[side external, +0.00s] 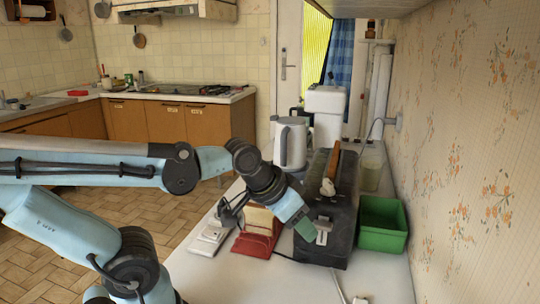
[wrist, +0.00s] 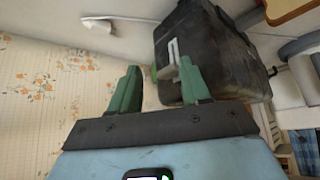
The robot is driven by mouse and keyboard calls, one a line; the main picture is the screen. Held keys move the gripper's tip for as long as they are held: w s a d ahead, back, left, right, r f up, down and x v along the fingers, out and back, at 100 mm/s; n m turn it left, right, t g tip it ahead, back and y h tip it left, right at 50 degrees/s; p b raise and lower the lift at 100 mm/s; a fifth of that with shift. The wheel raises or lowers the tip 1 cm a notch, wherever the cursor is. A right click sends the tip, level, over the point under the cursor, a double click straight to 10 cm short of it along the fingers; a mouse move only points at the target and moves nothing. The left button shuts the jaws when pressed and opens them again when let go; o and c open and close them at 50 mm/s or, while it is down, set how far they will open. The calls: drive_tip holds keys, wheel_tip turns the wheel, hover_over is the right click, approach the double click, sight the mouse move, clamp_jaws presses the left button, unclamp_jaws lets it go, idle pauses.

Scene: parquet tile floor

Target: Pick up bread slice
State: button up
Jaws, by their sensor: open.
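A brown slab that looks like the bread slice (side external: 336,160) stands upright, sticking out of the top of the black toaster (side external: 338,215). Its lower part is hidden inside. My gripper (side external: 305,229) is in front of the toaster's near end, lower than the slice and close to the white lever. In the wrist view, my gripper (wrist: 158,64) is open with its green fingers apart and nothing between them. The toaster (wrist: 225,50) lies beyond the right finger, which overlaps it; I cannot tell if they touch. The slice is not clearly visible in the wrist view.
A red holder with cream contents (side external: 256,240) stands left of the toaster, and a green bin (side external: 382,226) right of it by the wall. A grey kettle (side external: 292,145) stands behind. A white plug and cable (side external: 360,299) lie in front, where the counter is mostly clear.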

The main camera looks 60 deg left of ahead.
sight(333, 161)
drive_tip(key=w+a+r+n+g, duration=0.1)
drive_tip(key=w+r, duration=0.2)
drive_tip(key=w+a+r+n+g, duration=0.1)
drive_tip(key=w+a+r, duration=0.1)
drive_tip(key=w+r, duration=0.2)
drive_tip(key=w+a+r+n+g, duration=0.1)
drive_tip(key=w+a+r+n, duration=0.1)
drive_tip(key=w+r, duration=0.1)
drive_tip(key=shift+w+a+r, duration=0.1)
drive_tip(key=shift+w+r, duration=0.1)
drive_tip(key=shift+w, duration=0.35)
drive_tip(key=w+a+n+g, duration=0.1)
drive_tip(key=w+a, duration=0.1)
drive_tip(key=w+a+n+g, duration=0.1)
drive_tip(key=w+a, duration=0.1)
drive_tip(key=w+a+r+n+g, duration=0.1)
drive_tip(key=w+a+n, duration=0.1)
drive_tip(key=shift+w+r, duration=0.1)
drive_tip(key=shift+w, duration=0.2)
drive_tip(key=shift+w+a+f+n+g, duration=0.3)
drive_tip(key=shift+a+f+g, duration=0.1)
drive_tip(key=shift+a, duration=0.15)
drive_tip(key=shift+f, duration=3.6)
drive_tip(key=shift+c, duration=0.2)
clamp_jaws()
